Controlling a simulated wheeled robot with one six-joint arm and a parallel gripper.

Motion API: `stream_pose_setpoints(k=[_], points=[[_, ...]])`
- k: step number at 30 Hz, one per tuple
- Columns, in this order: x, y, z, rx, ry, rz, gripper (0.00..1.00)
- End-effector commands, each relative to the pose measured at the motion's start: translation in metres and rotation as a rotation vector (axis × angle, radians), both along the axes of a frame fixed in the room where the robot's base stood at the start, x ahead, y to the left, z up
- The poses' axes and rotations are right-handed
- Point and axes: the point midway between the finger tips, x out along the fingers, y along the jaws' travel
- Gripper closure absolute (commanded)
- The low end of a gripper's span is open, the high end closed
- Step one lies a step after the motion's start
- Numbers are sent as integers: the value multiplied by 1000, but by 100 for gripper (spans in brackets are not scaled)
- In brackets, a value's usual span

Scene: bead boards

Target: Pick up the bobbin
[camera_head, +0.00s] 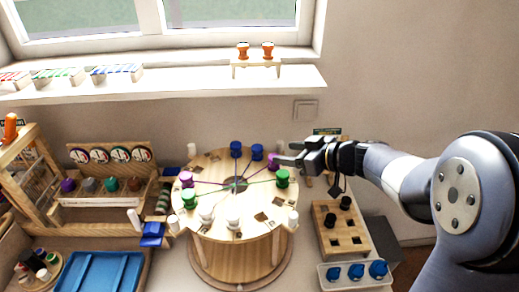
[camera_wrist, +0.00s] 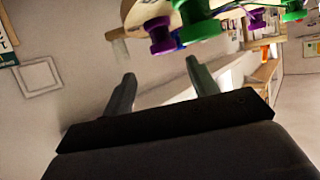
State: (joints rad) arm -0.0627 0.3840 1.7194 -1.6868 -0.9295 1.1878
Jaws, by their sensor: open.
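A round wooden stand (camera_head: 235,243) carries several bobbins around its rim, with coloured threads running to its middle. On it are blue bobbins (camera_head: 236,149), a purple bobbin (camera_head: 272,161) at the right, a green bobbin (camera_head: 282,178), another green one (camera_head: 189,198), and white ones (camera_head: 206,214). My gripper (camera_head: 284,153) is open and empty beside the stand's right edge, close to the purple bobbin. In the wrist view my fingers (camera_wrist: 160,72) are apart with nothing between them. There a purple bobbin (camera_wrist: 160,36) and a green bobbin (camera_wrist: 196,22) show beyond them.
A wooden block with black pegs (camera_head: 340,231) stands at the right, with a tray of blue pieces (camera_head: 355,281) in front. A blue tray (camera_head: 98,281) and a wooden rack (camera_head: 112,200) are at the left. A shelf (camera_head: 170,88) runs along the wall behind.

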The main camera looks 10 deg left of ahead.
Motion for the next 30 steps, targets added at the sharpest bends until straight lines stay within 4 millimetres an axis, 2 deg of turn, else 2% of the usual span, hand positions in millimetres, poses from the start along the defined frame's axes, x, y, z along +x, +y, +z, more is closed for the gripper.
stream_pose_setpoints(k=[3, 11, 19, 24, 30], points=[[8, 19, -8, -1, 1, 3, 44], [18, 38, -14, 0, -2, -1, 44], [32, 74, -20, 1, 0, 0, 44], [37, 83, -24, 0, -2, -2, 44], [37, 83, -24, 0, -3, -3, 44]])
